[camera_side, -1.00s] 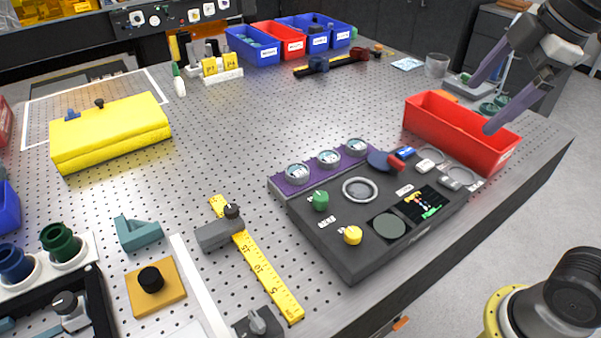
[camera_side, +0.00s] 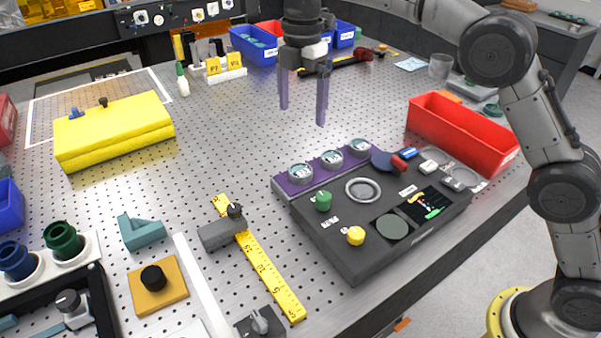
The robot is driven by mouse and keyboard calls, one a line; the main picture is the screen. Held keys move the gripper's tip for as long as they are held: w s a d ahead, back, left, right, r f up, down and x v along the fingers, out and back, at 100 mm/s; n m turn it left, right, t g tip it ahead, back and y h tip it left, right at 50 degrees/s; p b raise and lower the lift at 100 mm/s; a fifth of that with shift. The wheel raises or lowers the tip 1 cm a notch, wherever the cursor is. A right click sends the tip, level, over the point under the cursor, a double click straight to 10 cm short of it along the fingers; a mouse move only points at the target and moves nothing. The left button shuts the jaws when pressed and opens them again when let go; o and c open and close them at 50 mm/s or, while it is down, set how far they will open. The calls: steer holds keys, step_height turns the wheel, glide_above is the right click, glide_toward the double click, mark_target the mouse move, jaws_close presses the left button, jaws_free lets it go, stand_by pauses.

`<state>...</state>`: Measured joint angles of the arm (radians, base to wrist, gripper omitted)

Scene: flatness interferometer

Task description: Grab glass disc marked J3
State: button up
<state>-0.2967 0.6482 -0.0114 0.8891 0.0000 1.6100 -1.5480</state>
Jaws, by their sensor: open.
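Three round glass discs sit in a row on a purple rack (camera_side: 279,186) along the back edge of the dark instrument panel: a left disc (camera_side: 300,173), a middle disc (camera_side: 331,160) and a right disc (camera_side: 360,147). Each carries a small pale label, too small for me to read, so I cannot tell which one is J3. My gripper (camera_side: 302,116) points down with its two purple fingers apart and nothing between them. It hangs above the table, over the rack's left and middle part in the picture, clear of the discs.
The dark instrument panel (camera_side: 345,255) carries a green knob (camera_side: 323,201), a yellow knob (camera_side: 355,236) and an empty-looking ring (camera_side: 362,190). A red bin (camera_side: 460,137) stands to the right. A yellow case (camera_side: 113,131) lies at left. The perforated table between is mostly clear.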

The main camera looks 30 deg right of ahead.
glide_above(302, 169)
steer(key=f, duration=0.8)
steer(key=shift+w+f, duration=0.25)
steer(key=shift+w, duration=0.1)
steer(key=shift+s+f, duration=0.15)
steer(key=shift+f, duration=1.25)
steer(key=shift+s+f, duration=0.15)
steer(key=shift+f, duration=1.25)
steer(key=shift+r, duration=0.1)
steer(key=c, duration=1.5)
